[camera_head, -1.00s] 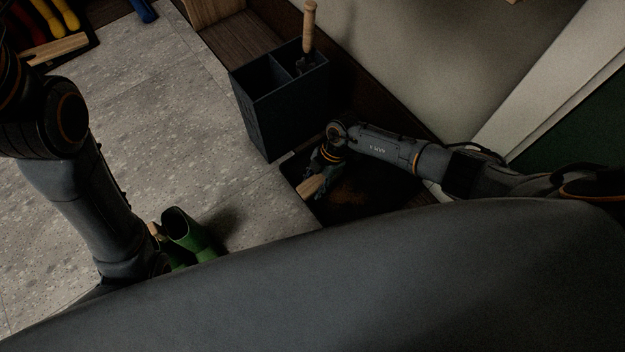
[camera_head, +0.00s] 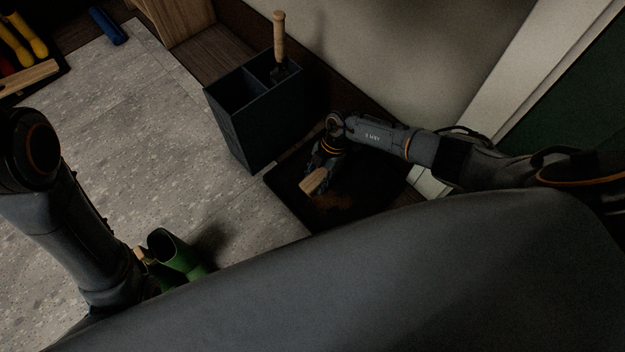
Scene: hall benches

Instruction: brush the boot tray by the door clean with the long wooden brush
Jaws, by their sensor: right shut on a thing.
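The boot tray (camera_head: 287,197) is a dark, shallow tray on the floor near the door. A patch of brown dirt (camera_head: 335,203) lies in it. My right gripper (camera_head: 319,170) is over the tray and is shut on the wooden brush (camera_head: 315,181). Only a pale wooden part of the brush shows, just below the fingers. I cannot tell whether the bristles touch the tray. My left arm hangs at the left, and its gripper is hidden low in the picture, near a green boot.
A dark bin with compartments (camera_head: 247,121) stands right beside the tray, with a wooden-handled tool (camera_head: 280,42) upright in it. A green boot (camera_head: 177,252) stands on the floor at lower left. Tools with yellow handles (camera_head: 22,42) lie at upper left. The grey floor between is clear.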

